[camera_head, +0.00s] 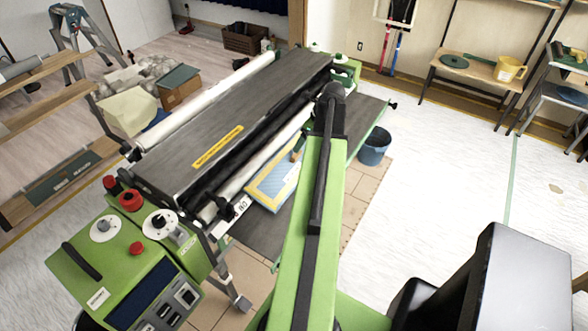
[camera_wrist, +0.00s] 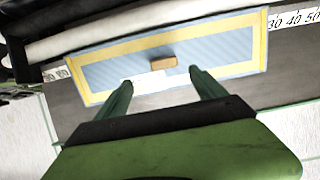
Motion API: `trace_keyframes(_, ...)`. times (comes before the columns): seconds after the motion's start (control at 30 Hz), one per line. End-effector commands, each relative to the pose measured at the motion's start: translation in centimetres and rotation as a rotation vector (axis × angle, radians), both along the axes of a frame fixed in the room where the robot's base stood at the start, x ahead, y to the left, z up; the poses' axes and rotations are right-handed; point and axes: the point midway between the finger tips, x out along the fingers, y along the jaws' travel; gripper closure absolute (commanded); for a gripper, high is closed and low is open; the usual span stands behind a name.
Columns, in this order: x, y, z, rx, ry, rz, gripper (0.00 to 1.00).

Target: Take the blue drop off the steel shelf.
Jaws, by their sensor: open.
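The blue drop (camera_head: 268,190) is a flat light-blue sheet with yellow borders, lying on the grey steel shelf (camera_head: 262,235) below the machine's rollers. In the wrist view the drop (camera_wrist: 225,55) spans most of the picture's width, with the shelf (camera_wrist: 287,84) showing around it. A small wooden block (camera_wrist: 162,62) and a white patch (camera_wrist: 150,82) lie on its middle. My gripper (camera_wrist: 160,78) is open, its two green fingers apart over the near edge of the drop, either side of the white patch. Nothing is held between them. My arm hides part of the drop in the head view.
The green pasting machine has a dark top (camera_head: 245,105) and white rolls alongside. Its control panel (camera_head: 130,262) stands at lower left. A blue bucket (camera_head: 374,150) stands on the floor right of my arm. White floor (camera_head: 450,170) is open on the right.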

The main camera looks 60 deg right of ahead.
Motion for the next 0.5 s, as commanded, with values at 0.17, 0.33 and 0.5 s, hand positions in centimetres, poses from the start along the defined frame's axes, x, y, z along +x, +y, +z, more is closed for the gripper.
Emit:
trace_keyframes(0.17, 1.3, -0.3, -4.8, 0.0, 0.0, -0.003, 0.2)
trace_keyframes(0.33, 1.8, -0.4, -5.5, 0.0, 0.0, -0.005, 0.2)
trace_keyframes(0.5, 2.1, -0.5, -6.1, -0.001, 0.0, -0.006, 0.2)
